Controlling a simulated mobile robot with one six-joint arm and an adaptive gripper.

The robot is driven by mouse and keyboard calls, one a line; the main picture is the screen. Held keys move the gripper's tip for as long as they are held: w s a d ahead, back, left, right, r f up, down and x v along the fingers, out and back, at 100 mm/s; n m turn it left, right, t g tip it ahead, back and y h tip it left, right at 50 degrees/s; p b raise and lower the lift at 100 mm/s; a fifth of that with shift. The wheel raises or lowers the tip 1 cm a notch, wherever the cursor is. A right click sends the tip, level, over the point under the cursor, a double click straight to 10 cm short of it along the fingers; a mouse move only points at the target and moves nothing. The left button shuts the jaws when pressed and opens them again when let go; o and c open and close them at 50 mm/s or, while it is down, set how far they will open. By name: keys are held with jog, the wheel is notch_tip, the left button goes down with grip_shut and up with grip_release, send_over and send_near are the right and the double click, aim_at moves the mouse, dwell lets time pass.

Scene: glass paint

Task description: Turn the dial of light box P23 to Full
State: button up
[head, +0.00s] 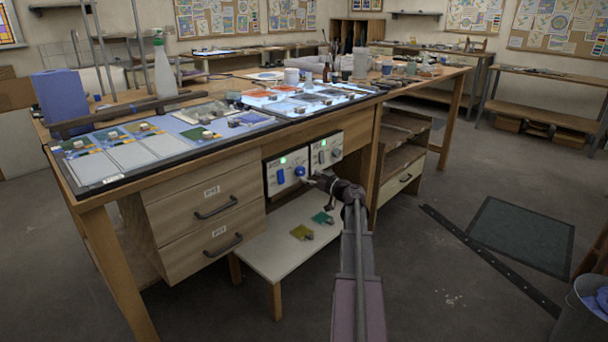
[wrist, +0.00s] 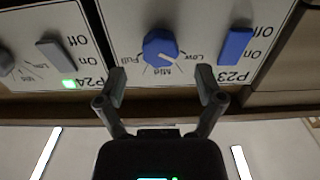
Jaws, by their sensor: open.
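Light box P23 (head: 285,172) is the left white panel under the bench, with a lit green lamp, a blue switch (head: 281,176) and a blue dial (head: 300,171). The wrist view shows it upside down, with its dial (wrist: 160,47) at top centre and its switch (wrist: 235,45) to the right. The dial's white mark appears to point near Mid; Full is printed to its left and Low to its right. My gripper (wrist: 162,88) is open and empty, in front of the dial, fingers spread wider than it. In the head view, my gripper (head: 310,180) partly hides the panel's edge.
Light box P24 (head: 326,152) sits close by on the right, with a grey switch (wrist: 54,52) and a lit green lamp. Drawers (head: 208,210) flank the panels on the left. A low white shelf (head: 275,247) holding small coloured pieces lies below.

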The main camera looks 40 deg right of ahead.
aim_at(302, 172)
jog(key=shift+w+a, duration=0.2)
jog(key=shift+w, duration=1.4)
jog(key=c, duration=1.2)
